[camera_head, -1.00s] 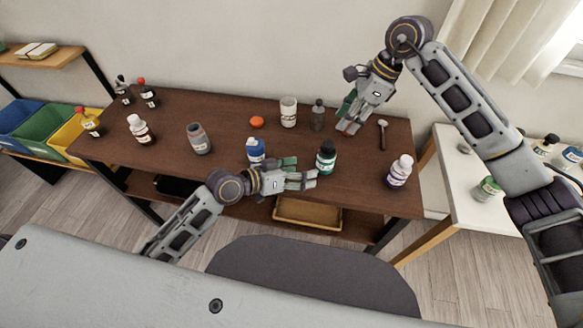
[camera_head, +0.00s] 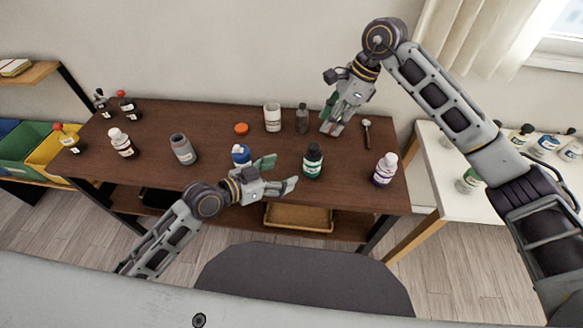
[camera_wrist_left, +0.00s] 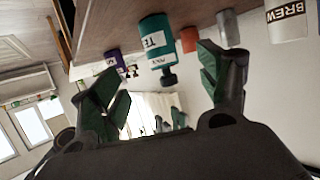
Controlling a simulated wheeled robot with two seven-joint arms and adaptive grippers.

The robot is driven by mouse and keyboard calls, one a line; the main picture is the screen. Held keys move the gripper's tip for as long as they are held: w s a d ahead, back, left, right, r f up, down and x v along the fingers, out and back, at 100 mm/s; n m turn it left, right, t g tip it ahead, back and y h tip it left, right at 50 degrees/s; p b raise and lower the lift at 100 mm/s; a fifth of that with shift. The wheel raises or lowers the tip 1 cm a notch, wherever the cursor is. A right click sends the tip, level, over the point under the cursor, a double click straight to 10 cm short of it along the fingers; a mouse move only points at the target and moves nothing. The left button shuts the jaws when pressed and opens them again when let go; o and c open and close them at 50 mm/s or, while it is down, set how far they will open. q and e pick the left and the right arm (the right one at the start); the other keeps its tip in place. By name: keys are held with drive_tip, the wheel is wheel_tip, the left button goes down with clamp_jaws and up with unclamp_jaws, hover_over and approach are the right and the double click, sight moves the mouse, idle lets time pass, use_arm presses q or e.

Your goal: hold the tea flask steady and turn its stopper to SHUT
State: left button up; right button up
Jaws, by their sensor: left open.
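A green bottle with a dark stopper (camera_head: 313,162) stands upright on the brown table. It looks like the tea flask, though its label is too small to read surely. In the left wrist view it is a teal bottle (camera_wrist_left: 154,42), seen upside down, its dark stopper toward me. My left gripper (camera_head: 281,174) is open and empty, just left of and apart from the bottle; its green-padded fingers frame the wrist view (camera_wrist_left: 165,82). My right gripper (camera_head: 332,120) is behind the bottle, near the table's back; its finger gap is unclear.
A blue-capped bottle (camera_head: 240,155) stands close behind my left gripper.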

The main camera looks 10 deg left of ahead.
sight(312, 162)
use_arm(q)
drive_tip(key=shift+w, duration=0.1)
drive_tip(key=shift+x, duration=6.8)
drive_tip(key=c, duration=1.2)
